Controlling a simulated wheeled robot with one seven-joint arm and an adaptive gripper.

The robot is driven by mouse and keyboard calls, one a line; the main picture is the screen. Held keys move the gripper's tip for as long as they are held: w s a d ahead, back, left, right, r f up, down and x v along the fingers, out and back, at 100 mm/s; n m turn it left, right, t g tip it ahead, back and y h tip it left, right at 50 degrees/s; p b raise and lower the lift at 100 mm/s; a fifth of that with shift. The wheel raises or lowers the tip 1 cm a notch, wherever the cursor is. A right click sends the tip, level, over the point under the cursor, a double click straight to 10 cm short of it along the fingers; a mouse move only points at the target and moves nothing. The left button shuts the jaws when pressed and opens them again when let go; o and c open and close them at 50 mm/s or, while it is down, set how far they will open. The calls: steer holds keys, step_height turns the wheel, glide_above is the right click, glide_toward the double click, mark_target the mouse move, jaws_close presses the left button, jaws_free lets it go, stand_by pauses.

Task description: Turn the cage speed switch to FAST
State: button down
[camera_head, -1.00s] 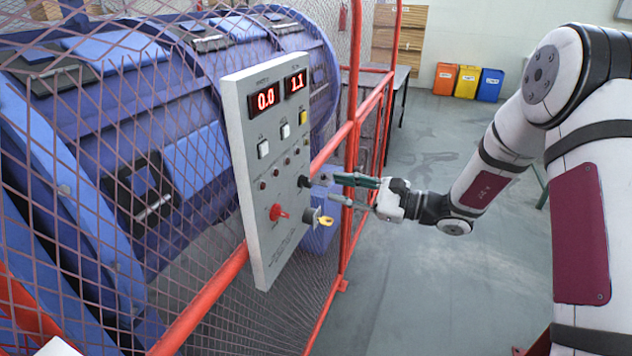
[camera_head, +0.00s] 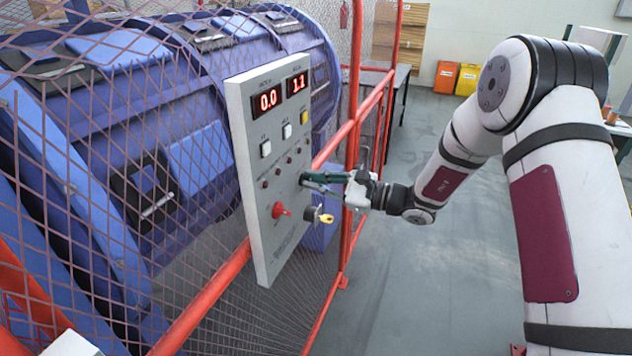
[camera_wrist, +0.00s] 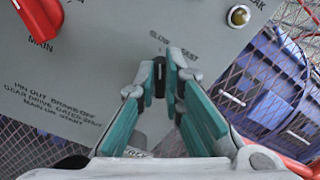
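The control panel (camera_head: 246,190) is a grey box on the fence. The cage speed switch (camera_wrist: 159,75) is a small black knob below the SLOW and FAST lettering (camera_wrist: 175,60) in the wrist view. My gripper (camera_head: 304,180) is at the panel's right side, and its teal fingers also show in the wrist view (camera_wrist: 161,72). The fingertips stand one on each side of the knob and look closed on it. The knob's pointer is mostly hidden between the fingers, so I cannot tell its setting.
The displays (camera_head: 268,100) read 0.0 and 1.1. Red fence rails (camera_head: 352,135) and mesh surround the blue strander (camera_head: 200,155). Open floor lies at the right.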

steer(key=shift+m, duration=0.3)
steer(key=m, duration=0.7)
steer(key=m+b, duration=0.1)
steer(key=m, duration=0.3)
steer(key=shift+w+d, duration=0.2)
steer(key=shift+w, duration=0.2)
steer(key=shift+m, duration=0.3)
steer(key=c, duration=1.7)
jaws_free()
steer(key=v, duration=1.2)
